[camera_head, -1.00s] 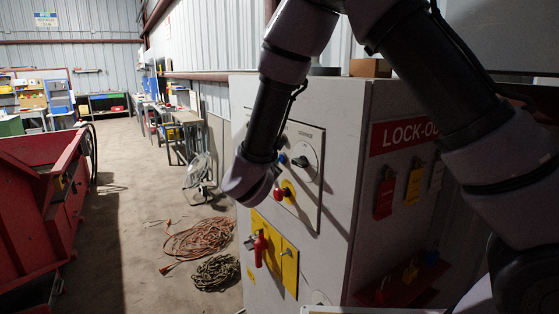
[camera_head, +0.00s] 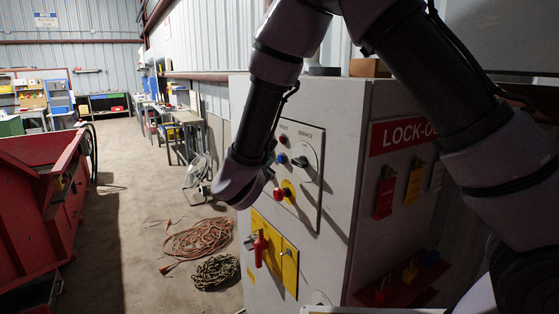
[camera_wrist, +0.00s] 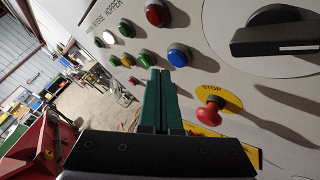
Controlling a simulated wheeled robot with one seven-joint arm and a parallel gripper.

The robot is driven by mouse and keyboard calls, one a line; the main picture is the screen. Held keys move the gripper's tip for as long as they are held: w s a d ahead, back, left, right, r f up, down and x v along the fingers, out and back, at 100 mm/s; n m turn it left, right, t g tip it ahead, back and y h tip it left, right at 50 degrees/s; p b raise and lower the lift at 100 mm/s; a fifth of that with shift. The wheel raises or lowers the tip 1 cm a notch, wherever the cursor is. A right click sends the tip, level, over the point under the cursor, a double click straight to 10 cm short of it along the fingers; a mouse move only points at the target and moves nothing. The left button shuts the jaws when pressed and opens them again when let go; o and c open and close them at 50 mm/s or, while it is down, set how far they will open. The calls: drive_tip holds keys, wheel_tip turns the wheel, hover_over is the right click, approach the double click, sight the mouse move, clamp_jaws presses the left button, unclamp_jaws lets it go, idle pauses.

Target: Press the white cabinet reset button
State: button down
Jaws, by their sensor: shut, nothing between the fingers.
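The grey cabinet (camera_head: 335,215) stands at the middle right, with a control panel (camera_head: 312,208) on its front. The white button is up and left of the fingertips. Whether the tips touch the panel is unclear. My wrist hides the gripper in the head view.
A red mushroom stop button (camera_wrist: 210,112) on a yellow disc is close right of the fingers. A black rotary switch (camera_wrist: 277,32) is farther right. A red handle (camera_head: 260,248) protrudes below the panel. Orange cable (camera_head: 198,238) lies on the floor left of the cabinet.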

drive_tip(key=s+a, duration=0.1)
drive_tip(key=a, duration=0.1)
drive_tip(key=s+a, duration=0.1)
drive_tip(key=shift+s+a, duration=0.35)
drive_tip(key=shift+s, duration=0.05)
drive_tip(key=shift+s, duration=0.1)
idle(0.4)
